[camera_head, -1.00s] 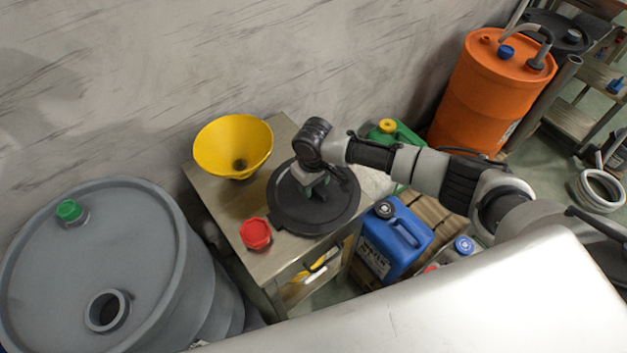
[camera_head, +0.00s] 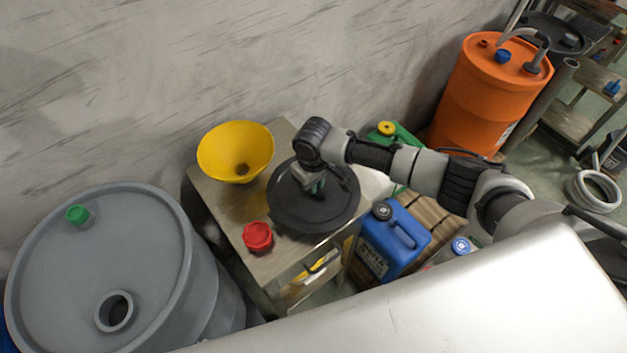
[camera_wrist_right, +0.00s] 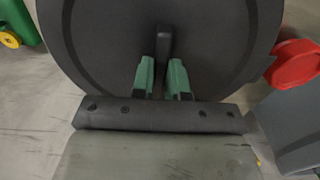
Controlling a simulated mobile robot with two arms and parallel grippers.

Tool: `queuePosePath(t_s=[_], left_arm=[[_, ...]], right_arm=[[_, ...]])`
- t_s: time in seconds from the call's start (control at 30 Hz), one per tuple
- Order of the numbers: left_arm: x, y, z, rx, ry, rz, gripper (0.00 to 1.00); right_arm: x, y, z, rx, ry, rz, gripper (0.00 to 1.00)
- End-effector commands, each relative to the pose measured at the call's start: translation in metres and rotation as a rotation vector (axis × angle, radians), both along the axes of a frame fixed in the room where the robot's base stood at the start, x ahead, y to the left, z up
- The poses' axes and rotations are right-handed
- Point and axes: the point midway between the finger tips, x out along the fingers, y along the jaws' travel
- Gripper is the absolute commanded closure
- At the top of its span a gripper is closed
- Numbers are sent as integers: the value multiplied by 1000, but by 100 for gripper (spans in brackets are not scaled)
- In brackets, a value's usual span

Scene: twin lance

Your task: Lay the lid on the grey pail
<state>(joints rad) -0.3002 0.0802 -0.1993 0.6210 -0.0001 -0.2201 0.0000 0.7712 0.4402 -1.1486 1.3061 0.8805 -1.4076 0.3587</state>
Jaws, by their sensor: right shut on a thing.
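The black round lid (camera_head: 290,212) is over the metal side table, level or nearly so; I cannot tell whether it touches anything below. My right gripper (camera_head: 316,186) comes down from above and is shut on the lid's upright handle. The right wrist view shows the green fingers (camera_wrist_right: 162,82) on both sides of the black handle (camera_wrist_right: 164,45), with the lid's disc (camera_wrist_right: 215,40) behind. A large grey drum-like container (camera_head: 70,275) stands at the left with a green cap and an open hole. I cannot pick out a separate grey pail. My left gripper is out of view.
The metal table (camera_head: 225,207) also bears a yellow funnel (camera_head: 215,150) and a red cap (camera_head: 257,237). Right of it stand a blue canister (camera_head: 405,225) and a green canister (camera_head: 412,141). An orange drum (camera_head: 480,95) is farther back. A wall runs behind.

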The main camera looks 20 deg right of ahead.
Motion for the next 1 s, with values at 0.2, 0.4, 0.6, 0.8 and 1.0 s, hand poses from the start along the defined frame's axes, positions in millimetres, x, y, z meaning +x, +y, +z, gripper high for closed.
queuePosePath(t_s=[0.2,0.4,0.6,0.8,1.0], left_arm=[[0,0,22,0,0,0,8],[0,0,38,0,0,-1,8],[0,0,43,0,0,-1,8],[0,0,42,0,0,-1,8],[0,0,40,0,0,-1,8]], right_arm=[[0,0,20,1,0,-1,100],[0,1,33,1,0,0,100],[0,0,37,1,0,1,100],[0,0,36,1,0,0,100],[-24,-4,32,7,13,-45,100]])
